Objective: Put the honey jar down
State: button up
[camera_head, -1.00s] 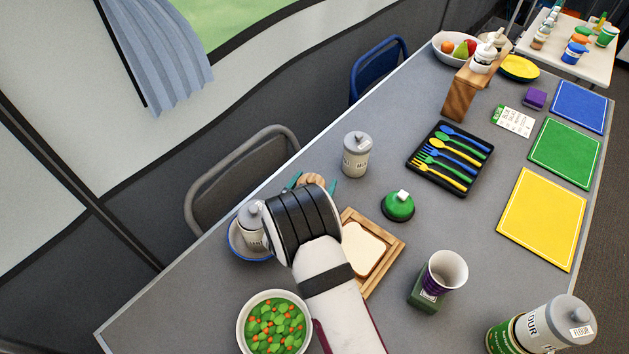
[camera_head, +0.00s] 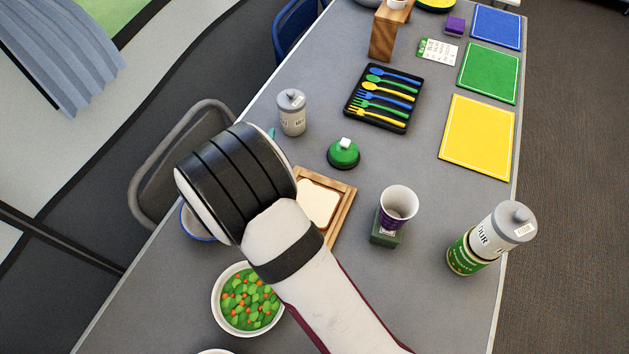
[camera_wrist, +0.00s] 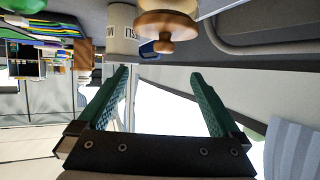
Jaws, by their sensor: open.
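My gripper (camera_wrist: 159,75) is open, its two teal fingers apart with nothing between them. In the wrist view, which is upside down, a round wooden lid with a knob (camera_wrist: 166,28) is just beyond the fingertips, apart from them. It may top the honey jar; the body below is mostly cut off by the frame's edge. A pale lettered canister (camera_wrist: 121,30) stands beside it. In the head view my wrist hides the wooden lid and most of the gripper; only a bit of teal finger shows.
The grey-lidded canister (camera_head: 292,112), green dome (camera_head: 343,154), bread board (camera_head: 346,207), vegetable bowl (camera_head: 217,312) and purple cup (camera_head: 398,205) stand around my arm. The cutlery tray (camera_head: 353,117) is farther back. A chair (camera_head: 150,165) stands beyond the table edge.

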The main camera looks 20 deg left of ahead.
jog(key=w+d+r+m+g, duration=0.1)
jog(key=d+r+m+g, duration=0.2)
jog(key=d, duration=0.4)
jog(key=w+d+r+m+g, duration=0.1)
jog(key=w+d+r+g, duration=0.1)
jog(key=d+r, duration=0.5)
jog(key=s+d+r+m+g+h, duration=0.1)
jog(key=s+d+m+g+h, duration=0.2)
jog(key=s+d, duration=2.2)
jog(key=m+g, duration=0.3)
jog(key=g, duration=0.1)
jog(key=shift+d+r+g, duration=0.25)
jog(key=shift+r+g, duration=0.05)
